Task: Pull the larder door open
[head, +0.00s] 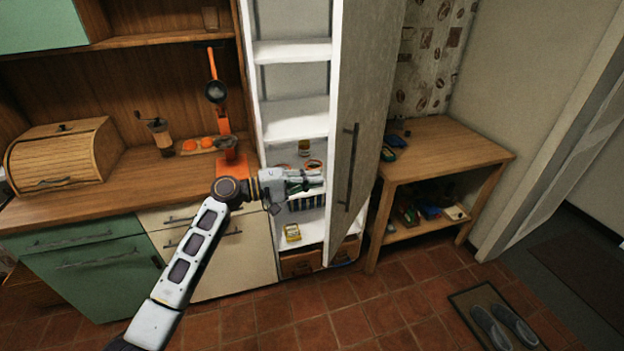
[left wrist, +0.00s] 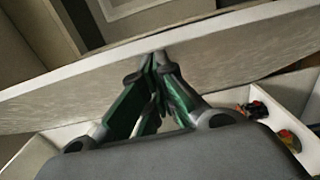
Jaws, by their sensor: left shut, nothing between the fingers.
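The larder door (head: 366,110) is a tall grey panel that stands open, swung out to the right of the larder's white shelves (head: 297,118). Its dark bar handle (head: 348,165) is on the face turned toward me. My left gripper (head: 318,179) is in front of the shelf opening, close to the door's free edge. In the left wrist view its green fingertips (left wrist: 158,62) are together and empty, near the pale inner face of the door (left wrist: 230,52). I cannot tell whether they touch it. My right gripper is not in view.
A wooden counter (head: 120,190) with a bread box (head: 65,155), a coffee grinder (head: 160,135) and an orange scale (head: 230,155) is on the left. A wooden side table (head: 450,150) stands right of the door. Slippers lie on a mat (head: 470,297) on the tiled floor.

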